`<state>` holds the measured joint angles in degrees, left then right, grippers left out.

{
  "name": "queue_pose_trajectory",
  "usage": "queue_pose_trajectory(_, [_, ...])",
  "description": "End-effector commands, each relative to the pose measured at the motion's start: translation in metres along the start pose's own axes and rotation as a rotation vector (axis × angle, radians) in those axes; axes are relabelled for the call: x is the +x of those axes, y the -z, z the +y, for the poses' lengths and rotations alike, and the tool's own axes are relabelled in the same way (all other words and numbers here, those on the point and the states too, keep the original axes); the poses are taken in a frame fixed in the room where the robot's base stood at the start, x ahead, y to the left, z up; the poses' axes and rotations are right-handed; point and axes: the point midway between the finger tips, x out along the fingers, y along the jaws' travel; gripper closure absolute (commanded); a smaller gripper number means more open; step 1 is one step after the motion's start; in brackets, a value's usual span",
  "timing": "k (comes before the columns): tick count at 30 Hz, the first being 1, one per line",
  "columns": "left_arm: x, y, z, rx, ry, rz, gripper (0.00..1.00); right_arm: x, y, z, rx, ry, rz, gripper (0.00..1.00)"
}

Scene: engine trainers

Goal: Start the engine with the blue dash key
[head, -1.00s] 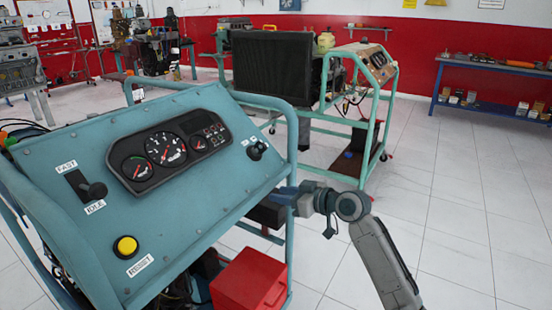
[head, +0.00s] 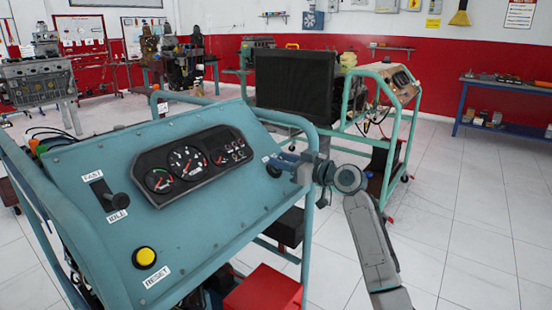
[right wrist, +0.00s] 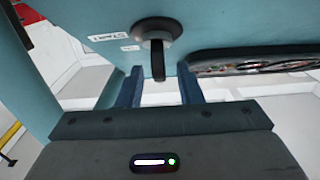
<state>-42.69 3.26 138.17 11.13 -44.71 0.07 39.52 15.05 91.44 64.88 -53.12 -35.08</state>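The blue dash panel (head: 210,215) of the near engine trainer fills the left and middle of the head view. Its dark key (head: 273,171) is at the panel's right end, partly hidden by my right gripper (head: 284,163). In the right wrist view the key (right wrist: 158,58) stands out from a round dark switch, by a label reading START. The right gripper (right wrist: 158,82) is open, one blue finger on each side of the key's end, with gaps on both sides. My left gripper is not in view.
The panel also carries a gauge cluster (head: 194,163), a FAST/IDLE lever (head: 114,198) and a yellow RESET button (head: 144,257). A tubular frame (head: 309,220) edges it. A red box (head: 263,291) sits below. Another trainer (head: 390,85) with a black radiator (head: 294,82) stands behind.

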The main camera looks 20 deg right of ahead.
Motion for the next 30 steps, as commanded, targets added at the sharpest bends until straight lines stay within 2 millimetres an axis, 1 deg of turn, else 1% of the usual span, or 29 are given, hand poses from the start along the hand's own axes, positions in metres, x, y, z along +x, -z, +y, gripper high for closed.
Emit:
queue_pose_trajectory(1, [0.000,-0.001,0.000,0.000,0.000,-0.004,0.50,0.008,0.001,0.000,0.003,0.001,0.002,0.67])
queue_pose_trajectory(3, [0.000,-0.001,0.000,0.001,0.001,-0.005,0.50,0.016,0.001,0.000,0.003,0.001,0.001,0.67])
queue_pose_trajectory(6, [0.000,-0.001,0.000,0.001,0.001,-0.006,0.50,0.023,0.000,0.000,0.001,0.000,0.000,0.67])
queue_pose_trajectory(9, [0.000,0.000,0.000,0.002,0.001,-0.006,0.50,0.027,0.000,0.000,0.000,0.000,0.000,0.67])
queue_pose_trajectory(16, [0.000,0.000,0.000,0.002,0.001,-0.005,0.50,0.027,0.000,0.000,0.000,0.000,-0.001,0.67])
queue_pose_trajectory(17, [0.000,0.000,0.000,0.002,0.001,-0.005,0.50,0.027,0.000,0.000,0.000,0.000,-0.001,0.71])
queue_pose_trajectory(21, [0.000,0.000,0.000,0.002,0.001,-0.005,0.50,0.027,0.000,0.000,0.000,0.000,-0.001,0.99])
queue_pose_trajectory(22, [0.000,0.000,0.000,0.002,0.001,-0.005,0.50,0.027,0.000,0.000,0.000,0.000,-0.001,1.00])
queue_pose_trajectory(30, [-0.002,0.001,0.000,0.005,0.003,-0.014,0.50,0.027,0.001,0.000,0.005,-0.006,-0.001,1.00])
